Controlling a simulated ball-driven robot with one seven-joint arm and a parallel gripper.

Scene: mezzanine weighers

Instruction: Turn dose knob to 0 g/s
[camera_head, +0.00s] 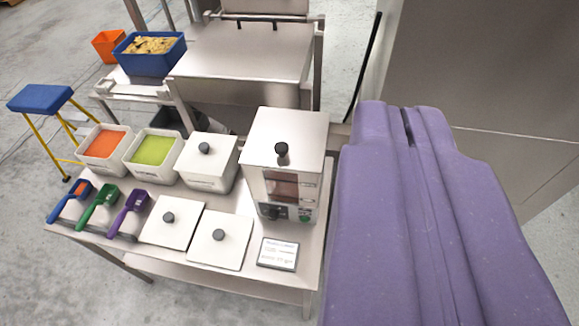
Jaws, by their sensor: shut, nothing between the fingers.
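A white box-shaped doser (285,140) stands at the right end of the steel table, with a reddish window in its front. A small dark control panel (279,212) sits low on that front; the dose knob seems to be there, but it is too small to read its setting. A black round handle (282,150) stands on the doser's lid. My gripper (406,118), purple and large in the right of the view, is shut and empty. It appears to the right of the doser, apart from it, and hides what lies behind.
The steel table (190,262) also holds an orange-filled bin (103,170), a green-filled bin (150,178), a lidded bin (208,186), several coloured scoops (100,211), two loose lids (171,223) and a small sign (278,254). A blue stool (40,97) stands left.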

